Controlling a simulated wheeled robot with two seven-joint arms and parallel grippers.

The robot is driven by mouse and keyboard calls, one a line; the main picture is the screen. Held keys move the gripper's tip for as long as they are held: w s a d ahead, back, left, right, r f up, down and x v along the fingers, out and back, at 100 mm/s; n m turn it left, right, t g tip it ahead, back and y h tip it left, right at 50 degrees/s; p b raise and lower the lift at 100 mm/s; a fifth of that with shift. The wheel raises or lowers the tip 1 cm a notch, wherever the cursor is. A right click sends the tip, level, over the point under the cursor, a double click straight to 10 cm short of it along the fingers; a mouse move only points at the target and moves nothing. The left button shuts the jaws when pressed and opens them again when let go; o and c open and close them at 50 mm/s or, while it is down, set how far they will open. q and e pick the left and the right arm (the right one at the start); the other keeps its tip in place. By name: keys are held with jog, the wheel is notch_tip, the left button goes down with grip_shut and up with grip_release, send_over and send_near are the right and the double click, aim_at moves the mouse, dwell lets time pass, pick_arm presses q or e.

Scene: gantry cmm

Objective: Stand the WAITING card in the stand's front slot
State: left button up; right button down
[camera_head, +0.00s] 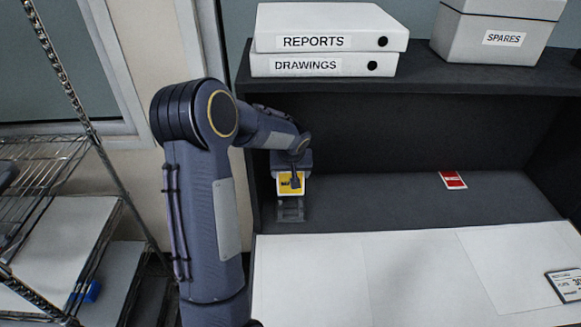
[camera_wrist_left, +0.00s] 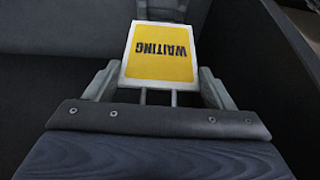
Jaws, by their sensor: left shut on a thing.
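The WAITING card (camera_head: 286,186) is yellow with a white border and black lettering. In the left wrist view the card (camera_wrist_left: 160,52) shows its lettering upside down. My left gripper (camera_head: 294,178) is shut on the card at the left end of the dark shelf. A small grey stand (camera_head: 290,212) shows just below the card in the head view. I cannot tell whether the card touches the stand or is in a slot; its lower edge and the slots are unclear. My right gripper is not in view.
A red card (camera_head: 453,180) lies on the dark shelf (camera_head: 380,205) to the right. White binders (camera_head: 330,40) and a SPARES box (camera_head: 500,35) sit on the upper shelf. The white worktop (camera_head: 400,280) in front is mostly clear. A wire rack (camera_head: 45,165) stands at the left.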

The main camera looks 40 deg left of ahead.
pick_arm(q)
notch_tip(320, 180, down, 9)
jog(key=b, duration=0.7)
dwell(0.7)
jog(key=shift+f+b, duration=0.35)
jog(key=shift+b, duration=0.4)
dwell(0.4)
jog(key=o, duration=1.2)
jog(key=shift+o, duration=0.2)
jog(key=shift+c, duration=0.6)
